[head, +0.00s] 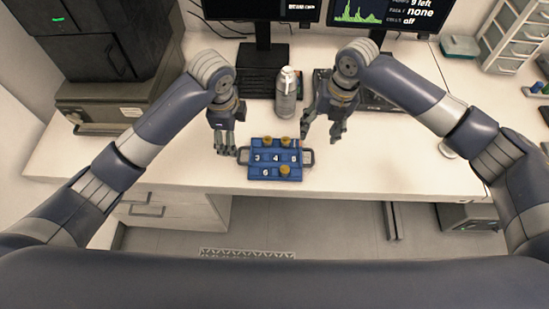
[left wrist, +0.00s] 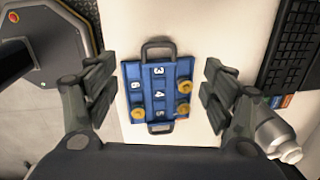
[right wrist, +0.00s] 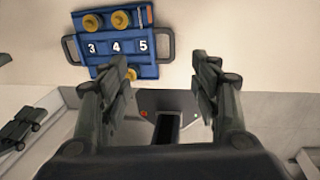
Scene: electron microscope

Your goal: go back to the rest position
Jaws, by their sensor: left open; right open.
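My left gripper (head: 224,143) is open and empty, just left of the blue tray (head: 259,172) in the head view. In the left wrist view the tray (left wrist: 148,72) lies beyond and between its spread fingers (left wrist: 158,95). My right gripper (head: 322,130) is open and empty, above and to the right of the tray. In the right wrist view its fingers (right wrist: 165,85) are apart, with the tray (right wrist: 100,62) beyond them to the upper left. The tray has numbered slots, a handle at each end and several brass-coloured pieces. It lies flat on the desk.
A grey bottle (head: 286,95) stands on the desk (head: 80,157) behind the tray. Keyboards and two monitors (head: 355,14) are behind it. A dark instrument (head: 95,50) stands at the left, small drawers (head: 515,40) at the right. The desk's front edge is close to the tray.

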